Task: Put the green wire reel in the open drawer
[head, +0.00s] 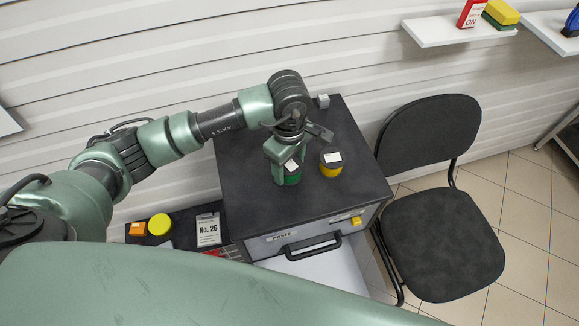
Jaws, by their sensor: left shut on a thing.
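The green wire reel (287,178) is on or just above the dark top of the drawer cabinet (237,190). My left gripper (287,158) points down at it and is shut on it; the gripper and wrist cover most of its upper part. Whether the reel touches the cabinet top cannot be told. The open drawer (335,268) shows as a pale area at the cabinet's front, below a dark handle (312,247). My own body hides its near part. My right gripper is not in view.
A yellow reel (331,168) with a white label stands close to the right of the green one. A small grey block (323,101) is at the cabinet's back edge. A black chair (440,240) stands right. A low surface at left holds a yellow-lidded item (160,224) and a "No. 26" card (208,230).

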